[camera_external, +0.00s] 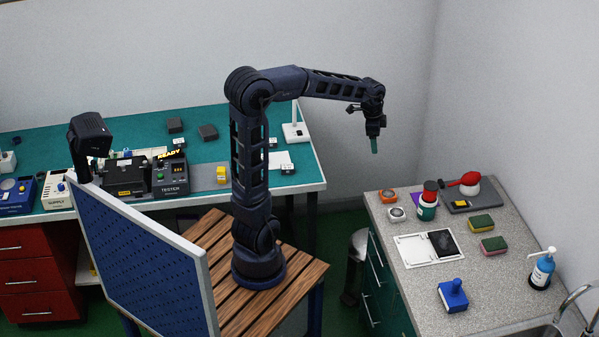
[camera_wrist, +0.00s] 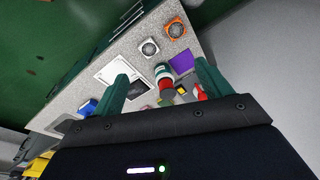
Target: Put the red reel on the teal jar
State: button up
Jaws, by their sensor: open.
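The teal jar (camera_external: 427,212), with a white band, stands on the speckled counter at the right. A red cylindrical piece with a dark top, which looks like the red reel (camera_external: 430,190), sits upright on top of it. In the wrist view the jar (camera_wrist: 162,71) and the red piece (camera_wrist: 167,91) show between the fingers, farther off. My gripper (camera_external: 375,147) is open and empty, in the air to the left of the counter and above it, clear of the jar. The green fingers (camera_wrist: 162,70) are spread in the wrist view.
Sponges (camera_external: 481,223), a white panel (camera_external: 412,252) and a blue stamp-like block (camera_external: 453,296) lie nearer.

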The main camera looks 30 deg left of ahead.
jog(key=s+a+n+t, duration=0.1)
jog(key=s+a+n, duration=0.5)
jog(key=s+a, duration=0.3)
jog(key=s+a+n+t+y, duration=0.1)
jog(key=s+a+n, duration=0.6)
jog(key=s, duration=0.7)
jog(key=a, duration=0.2)
jog(key=shift+a+t, duration=0.3)
jog(key=shift+t, duration=0.1)
